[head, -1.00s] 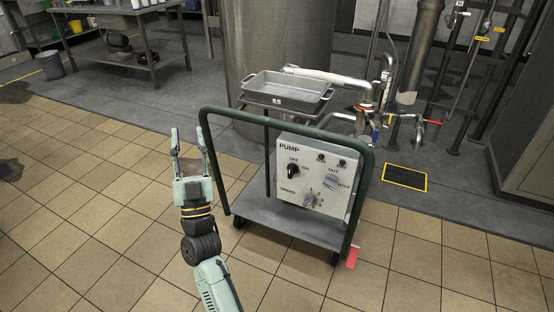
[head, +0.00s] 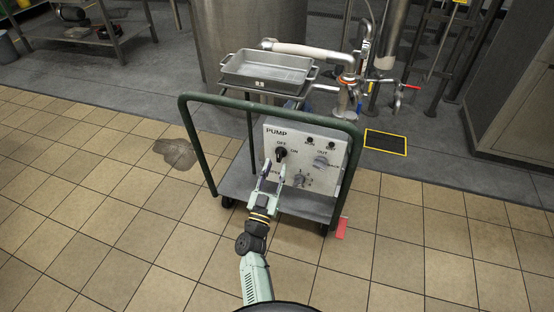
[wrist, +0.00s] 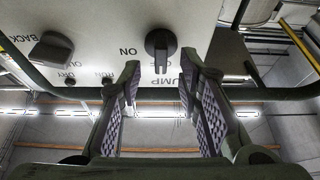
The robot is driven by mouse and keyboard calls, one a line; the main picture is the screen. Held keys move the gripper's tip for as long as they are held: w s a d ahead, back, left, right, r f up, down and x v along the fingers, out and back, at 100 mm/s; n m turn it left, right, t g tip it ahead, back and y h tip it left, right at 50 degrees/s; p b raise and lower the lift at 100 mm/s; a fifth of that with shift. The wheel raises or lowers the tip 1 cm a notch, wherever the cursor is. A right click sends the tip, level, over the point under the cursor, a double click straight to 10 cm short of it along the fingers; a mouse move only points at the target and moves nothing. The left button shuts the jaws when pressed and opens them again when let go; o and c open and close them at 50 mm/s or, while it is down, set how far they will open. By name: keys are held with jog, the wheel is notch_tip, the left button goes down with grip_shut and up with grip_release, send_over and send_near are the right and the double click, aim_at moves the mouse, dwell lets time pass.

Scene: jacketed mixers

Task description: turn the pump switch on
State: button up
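The pump switch is a black rotary knob (head: 280,154) on the white PUMP panel (head: 318,142), with OFF printed above it and ON to its right. In the wrist view, which shows the panel upside down, the knob (wrist: 160,45) stands upright and its lighter mark faces the top of the panel, the OFF side. My gripper (head: 275,166) is just in front of and slightly below the knob in the head view. In the wrist view my gripper (wrist: 159,82) is open, its fingers apart with nothing between the tips. I cannot tell whether either finger touches the knob.
The panel sits on a cart with a green tube frame (head: 185,130), which arches in front of it. Other knobs (head: 320,163) are right of the switch. A grey tray (head: 268,84) stands above the panel.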

aim_at(278, 159)
jog(key=shift+x, duration=1.55)
jog(key=shift+c, duration=0.2)
jog(key=shift+a, duration=0.1)
grip_shut()
